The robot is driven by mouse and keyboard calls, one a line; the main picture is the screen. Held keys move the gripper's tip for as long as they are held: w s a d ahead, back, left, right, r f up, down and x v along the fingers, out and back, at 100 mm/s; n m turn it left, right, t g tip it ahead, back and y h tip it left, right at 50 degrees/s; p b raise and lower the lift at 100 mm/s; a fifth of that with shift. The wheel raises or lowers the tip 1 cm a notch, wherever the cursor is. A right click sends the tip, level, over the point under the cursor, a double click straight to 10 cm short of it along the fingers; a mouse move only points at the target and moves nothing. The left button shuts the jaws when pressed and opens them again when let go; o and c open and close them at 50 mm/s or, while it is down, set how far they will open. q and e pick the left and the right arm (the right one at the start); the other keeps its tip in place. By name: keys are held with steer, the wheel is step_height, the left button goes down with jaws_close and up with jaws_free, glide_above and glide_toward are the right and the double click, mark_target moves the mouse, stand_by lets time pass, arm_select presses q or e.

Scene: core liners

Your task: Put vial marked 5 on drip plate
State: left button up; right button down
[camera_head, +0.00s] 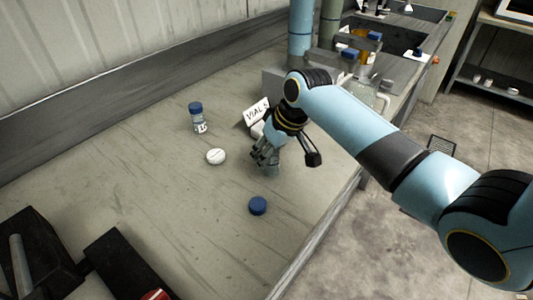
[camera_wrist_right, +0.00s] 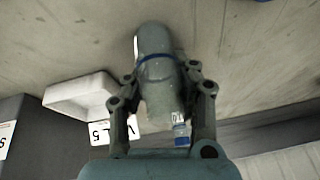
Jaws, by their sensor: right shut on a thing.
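My right gripper (camera_head: 265,165) is low over the bench, left of the lower right bench edge. In the wrist view, its fingers (camera_wrist_right: 162,95) are shut on a greyish cylinder with a blue band (camera_wrist_right: 157,72), which looks like a vial. No number can be read on it, and the fingers mostly hide it in the head view. A sign reading "VIAL 5" (camera_wrist_right: 100,132) stands by a shallow white tray (camera_wrist_right: 75,97). A blue-capped vial (camera_head: 197,120) stands upright farther left; its number is unclear. I cannot tell which white piece is the drip plate. My left gripper is out of view.
A white round piece (camera_head: 216,156) lies left of my right gripper, and a blue cap-like disc (camera_head: 257,206) lies below it in the picture. Black gear (camera_head: 125,265) fills the lower left. Pipes (camera_head: 301,30) stand at the back. The left bench is mostly clear.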

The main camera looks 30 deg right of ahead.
steer(key=shift+f, duration=0.15)
steer(key=c, duration=1.1)
jaws_free()
